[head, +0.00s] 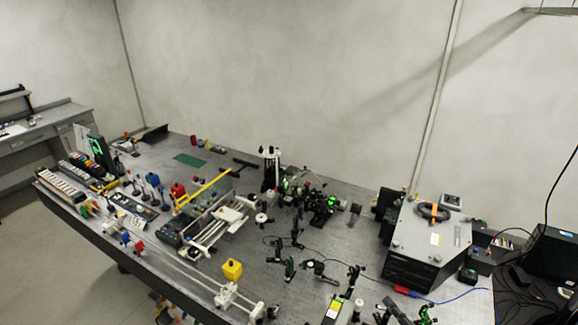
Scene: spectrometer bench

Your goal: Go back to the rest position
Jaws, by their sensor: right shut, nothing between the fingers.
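My right gripper (393,309) shows only as a small dark shape at the bottom edge of the head view, right of centre. It is shut and empty. The rest of my right arm is cut off by the picture's edge. My left gripper is not in view. The large optical bench (330,265) fills the lower middle of the view.
A grey spectrometer box (430,240) stands at the bench's right. A yellow block (232,270) and a rail assembly (205,230) are left of centre. Small optics mounts (290,268) crowd the middle. A computer (553,253) with loose cables is at far right.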

